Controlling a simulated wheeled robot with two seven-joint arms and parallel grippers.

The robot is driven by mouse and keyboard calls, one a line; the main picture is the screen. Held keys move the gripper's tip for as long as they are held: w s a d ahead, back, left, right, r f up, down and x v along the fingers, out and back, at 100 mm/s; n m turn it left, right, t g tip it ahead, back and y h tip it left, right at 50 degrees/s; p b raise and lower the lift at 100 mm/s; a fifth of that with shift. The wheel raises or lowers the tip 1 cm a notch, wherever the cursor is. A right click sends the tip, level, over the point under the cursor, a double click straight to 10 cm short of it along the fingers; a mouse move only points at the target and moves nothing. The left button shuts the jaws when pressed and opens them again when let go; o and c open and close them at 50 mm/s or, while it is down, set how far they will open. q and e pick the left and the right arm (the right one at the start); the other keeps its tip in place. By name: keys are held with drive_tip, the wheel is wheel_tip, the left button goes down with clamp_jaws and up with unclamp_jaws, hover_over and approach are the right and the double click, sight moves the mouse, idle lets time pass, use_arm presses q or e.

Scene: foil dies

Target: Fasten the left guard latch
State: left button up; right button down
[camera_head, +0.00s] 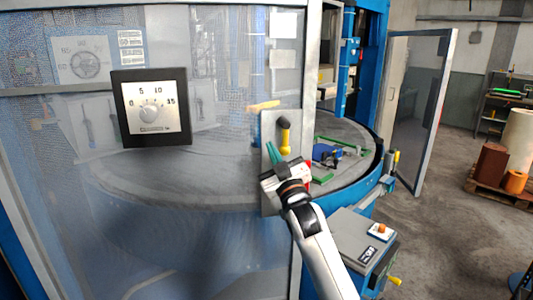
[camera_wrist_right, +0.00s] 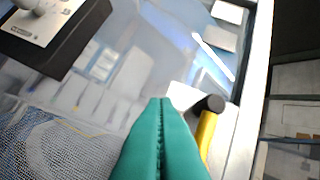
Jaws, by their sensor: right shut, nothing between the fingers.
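The left guard latch has a yellow handle (camera_head: 285,140) with a black end, on a grey plate (camera_head: 268,125) at the right edge of the left guard panel. The handle stands nearly upright, black end up. In the right wrist view the yellow handle (camera_wrist_right: 207,132) and its black knob (camera_wrist_right: 210,103) show just right of the fingers. My right gripper (camera_head: 270,148) has teal fingers that are shut and empty, just left of and below the handle. The fingers also show in the wrist view (camera_wrist_right: 161,103). Whether they touch the handle I cannot tell. My left gripper is out of view.
A dial box (camera_head: 151,108) sticks out from the guard panel at left. Right of the latch is an opening to a round table (camera_head: 345,135) with blue and green parts. A control box (camera_head: 355,235) stands below it. An open door (camera_head: 418,110) stands at right.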

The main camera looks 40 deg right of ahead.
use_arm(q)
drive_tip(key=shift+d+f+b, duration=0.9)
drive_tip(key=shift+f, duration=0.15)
use_arm(e)
drive_tip(key=s+d, duration=0.1)
drive_tip(key=s, duration=0.5)
drive_tip(key=shift+s+d+f, duration=0.2)
drive_tip(key=shift+s+d, duration=0.05)
drive_tip(key=shift+s, duration=0.15)
drive_tip(key=shift+a, duration=0.1)
